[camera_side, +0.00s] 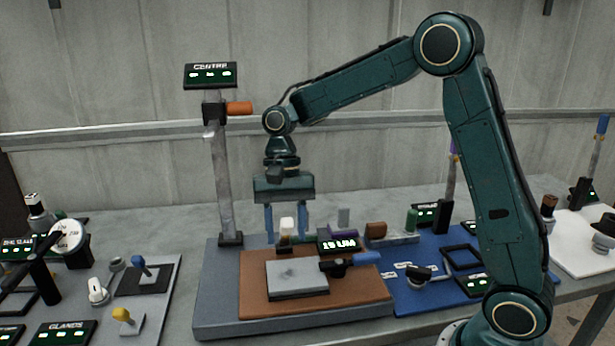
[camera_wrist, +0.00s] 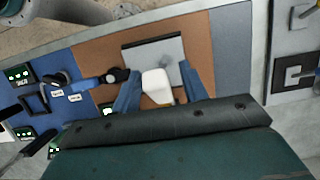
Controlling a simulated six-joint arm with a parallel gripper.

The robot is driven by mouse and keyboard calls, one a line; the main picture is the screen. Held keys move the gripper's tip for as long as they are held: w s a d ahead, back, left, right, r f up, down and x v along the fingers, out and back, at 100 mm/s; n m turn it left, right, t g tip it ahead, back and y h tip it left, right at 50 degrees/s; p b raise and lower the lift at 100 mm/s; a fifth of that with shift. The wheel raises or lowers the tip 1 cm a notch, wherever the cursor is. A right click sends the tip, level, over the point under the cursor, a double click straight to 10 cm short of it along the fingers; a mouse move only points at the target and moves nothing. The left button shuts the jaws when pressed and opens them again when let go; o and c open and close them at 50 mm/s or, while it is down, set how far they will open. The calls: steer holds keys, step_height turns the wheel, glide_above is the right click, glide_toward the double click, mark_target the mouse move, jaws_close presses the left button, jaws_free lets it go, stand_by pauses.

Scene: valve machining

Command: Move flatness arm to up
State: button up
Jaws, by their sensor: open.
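No label in view reads "flatness", so I cannot tell for certain which lever is the flatness arm. A lever with a blue handle (camera_side: 367,258) and a dark pivot (camera_side: 338,268) lies roughly level beside the grey plate (camera_side: 297,275); its blue handle also shows in the wrist view (camera_wrist: 88,84). A dial gauge (camera_side: 68,236) on a black arm stands at the far left. My gripper (camera_side: 287,234) is open, pointing down over the back of the brown board. A white block (camera_side: 287,224) appears between its fingers in both views; contact cannot be told.
A post (camera_side: 222,180) with a CENTRE sign and orange handle rises left of my gripper. A brown block (camera_side: 376,230) and green block stand at the board's back right. A blue panel (camera_side: 405,290) lies right, a grey panel with knobs (camera_side: 150,305) left.

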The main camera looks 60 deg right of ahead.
steer(key=shift+s+a+f+t+h, duration=0.4)
steer(key=shift+s+f+t+h, duration=0.15)
steer(key=shift+f, duration=0.15)
steer(key=shift+s+a+f+t+h, duration=0.45)
steer(key=shift+f+t+h, duration=0.1)
steer(key=shift+f, duration=0.15)
step_height(320, 180, up, 14)
steer(key=s+d+f+n+t, duration=0.1)
steer(key=s+d+n+t, duration=0.1)
steer(key=s, duration=0.7)
steer(key=s+d+f+n+t, duration=0.1)
steer(key=s+d+n+t, duration=0.2)
steer(key=s+n, duration=0.4)
steer(key=shift+s+d+t, duration=0.3)
steer(key=shift+s+t, duration=0.1)
steer(key=shift+s, duration=1.4)
steer(key=shift+f, duration=0.15)
steer(key=shift+c, duration=0.2)
